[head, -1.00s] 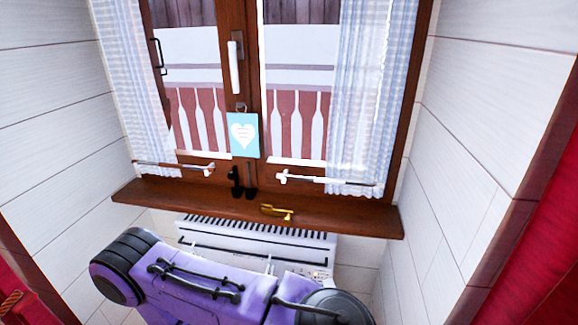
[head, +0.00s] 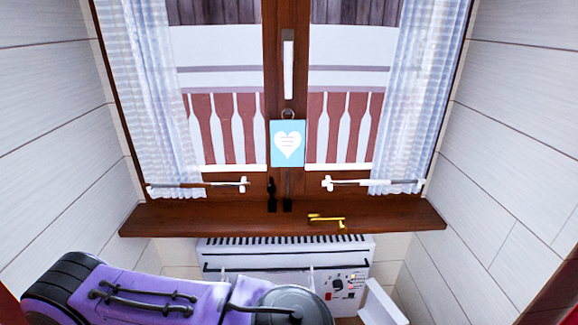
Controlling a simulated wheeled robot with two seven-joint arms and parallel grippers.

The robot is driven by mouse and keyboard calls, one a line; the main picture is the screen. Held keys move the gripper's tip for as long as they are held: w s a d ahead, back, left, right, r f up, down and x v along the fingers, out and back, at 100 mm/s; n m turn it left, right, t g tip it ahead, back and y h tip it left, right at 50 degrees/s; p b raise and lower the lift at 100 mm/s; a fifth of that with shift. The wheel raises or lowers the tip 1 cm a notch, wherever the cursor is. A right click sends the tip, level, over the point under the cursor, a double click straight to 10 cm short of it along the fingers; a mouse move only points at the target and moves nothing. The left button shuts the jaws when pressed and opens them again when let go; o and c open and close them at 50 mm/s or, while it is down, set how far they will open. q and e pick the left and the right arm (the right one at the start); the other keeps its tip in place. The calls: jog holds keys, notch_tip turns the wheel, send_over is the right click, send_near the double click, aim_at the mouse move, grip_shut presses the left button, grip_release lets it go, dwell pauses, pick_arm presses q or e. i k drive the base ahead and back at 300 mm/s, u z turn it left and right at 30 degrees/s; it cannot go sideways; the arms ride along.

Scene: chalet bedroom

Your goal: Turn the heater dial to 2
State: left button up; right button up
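The white heater (head: 290,258) stands against the wall under the window sill, with a dark slotted grille along its top. Its control panel (head: 347,284) is at the right end of its front. Small dark and red controls show there. They are too small to tell which is the dial or what number it points to. A white flap (head: 383,303) stands out at the right of the panel. A purple and black arm link of mine (head: 170,297) covers the lower left of the heater. Neither of my grippers is in view.
A brown wooden sill (head: 200,219) juts out above the heater, with a small golden object (head: 326,219) on it. A blue card with a white heart (head: 287,143) hangs at the window. White panelled walls close in on both sides.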

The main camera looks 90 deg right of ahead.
aim_at(338, 284)
jog(key=z, duration=3.3)
jog(key=i, duration=0.5)
jog(key=u, duration=0.8)
jog(key=k, duration=1.25)
jog(key=z, duration=1.35)
jog(key=i, duration=0.5)
